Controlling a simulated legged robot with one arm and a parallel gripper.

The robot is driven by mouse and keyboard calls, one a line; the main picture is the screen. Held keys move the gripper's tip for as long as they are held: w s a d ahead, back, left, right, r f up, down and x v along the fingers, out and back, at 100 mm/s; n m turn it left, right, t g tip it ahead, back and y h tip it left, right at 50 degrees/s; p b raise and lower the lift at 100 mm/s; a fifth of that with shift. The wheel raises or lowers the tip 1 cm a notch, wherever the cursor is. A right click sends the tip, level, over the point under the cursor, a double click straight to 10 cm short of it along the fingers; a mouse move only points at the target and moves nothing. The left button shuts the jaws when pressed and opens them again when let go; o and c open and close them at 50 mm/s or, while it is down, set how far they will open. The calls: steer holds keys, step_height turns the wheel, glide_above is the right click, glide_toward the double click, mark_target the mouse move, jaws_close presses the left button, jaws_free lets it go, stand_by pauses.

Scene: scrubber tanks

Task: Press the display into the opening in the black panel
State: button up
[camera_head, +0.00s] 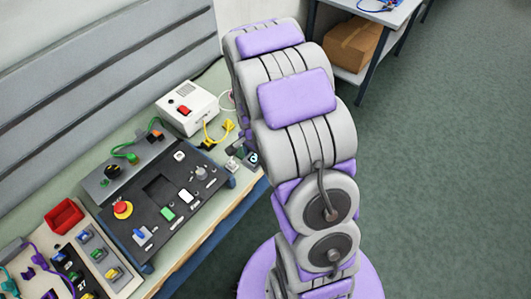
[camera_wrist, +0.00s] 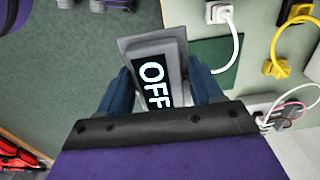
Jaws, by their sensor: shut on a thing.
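The display (camera_wrist: 153,80) is a grey block with a black face reading "OFF" in pale letters. My gripper (camera_wrist: 162,84) is shut on it, with a dark blue finger on each side. In the head view, my gripper (camera_head: 240,153) is over the bench's right edge, and the display (camera_head: 253,158) shows small and partly hidden there. The black panel (camera_head: 185,214) lies on the bench to the left of my gripper. Its dark, roughly square opening (camera_head: 160,190) is empty. The display is apart from the panel. The panel does not show clearly in the wrist view.
The panel carries a red button (camera_head: 123,209), a green button (camera_head: 168,214) and a blue-handled switch (camera_head: 142,235). A white box (camera_head: 187,107) and yellow plugs (camera_head: 214,130) stand behind my gripper. A red bin (camera_head: 63,215) is left of the panel.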

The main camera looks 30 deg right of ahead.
steer(key=shift+w+a+p, duration=0.35)
steer(key=shift+w+a, duration=0.55)
steer(key=shift+a, duration=1.45)
steer(key=shift+w+a+p, duration=0.4)
steer(key=shift+w+a, duration=0.5)
steer(key=shift+a, duration=1.5)
steer(key=shift+w+a+p, duration=0.35)
steer(key=shift+w+a, duration=0.55)
steer(key=shift+a, duration=1.45)
steer(key=w+a+p, duration=0.1)
steer(key=w+a, duration=0.2)
steer(key=a, duration=0.5)
steer(key=w+a+p, duration=0.1)
steer(key=w+a, duration=0.2)
steer(key=a, duration=0.6)
steer(key=shift+w+p, duration=0.4)
steer(key=shift+a, duration=0.2)
steer(key=shift+w+a+b, duration=0.2)
steer(key=shift+a+b, duration=0.05)
steer(key=shift+a, duration=0.2)
steer(key=shift+w+a+b, duration=0.2)
steer(key=shift+a, duration=0.25)
